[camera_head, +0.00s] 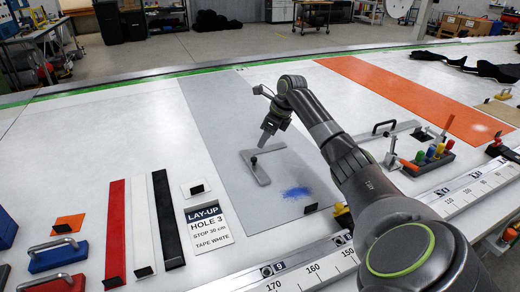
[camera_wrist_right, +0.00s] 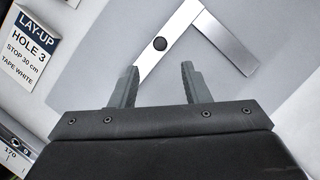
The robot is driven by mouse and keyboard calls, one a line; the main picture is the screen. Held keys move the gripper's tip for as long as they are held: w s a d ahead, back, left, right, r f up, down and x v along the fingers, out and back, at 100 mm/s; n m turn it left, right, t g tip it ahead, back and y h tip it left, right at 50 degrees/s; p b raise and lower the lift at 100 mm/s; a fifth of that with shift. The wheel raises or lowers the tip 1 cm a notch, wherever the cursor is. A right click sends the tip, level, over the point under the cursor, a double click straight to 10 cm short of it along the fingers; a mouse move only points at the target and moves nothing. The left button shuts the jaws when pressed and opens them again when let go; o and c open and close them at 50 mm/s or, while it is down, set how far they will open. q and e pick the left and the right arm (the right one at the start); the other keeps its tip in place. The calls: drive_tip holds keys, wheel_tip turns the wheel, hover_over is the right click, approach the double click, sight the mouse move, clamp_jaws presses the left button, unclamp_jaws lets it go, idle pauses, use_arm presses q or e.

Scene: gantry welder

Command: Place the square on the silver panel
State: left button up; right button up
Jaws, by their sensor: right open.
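The square is an L-shaped silver metal piece (camera_head: 261,176) with a black knob near one end. It lies on the silver panel (camera_head: 215,110), a long grey sheet on the white table. In the right wrist view the square (camera_wrist_right: 225,42) shows both its legs and its knob, and the panel (camera_wrist_right: 90,60) shows around it. My right gripper (camera_head: 264,143) is open and empty, close by the knob end. In the wrist view its fingers (camera_wrist_right: 160,75) stand apart, with the end of the knobbed leg between them. My left gripper is not in view.
A "LAY-UP HOLE 3" card (camera_head: 208,226) and red, white and black strips lie left of the panel. An orange strip (camera_head: 400,85) lies to the right. A tool holder (camera_head: 430,158) and a handled bar (camera_head: 385,131) sit right of my arm. A ruler rail (camera_head: 300,278) runs along the front.

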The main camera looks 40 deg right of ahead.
drive_tip(key=shift+v, duration=1.35)
drive_tip(key=shift+f, duration=0.1)
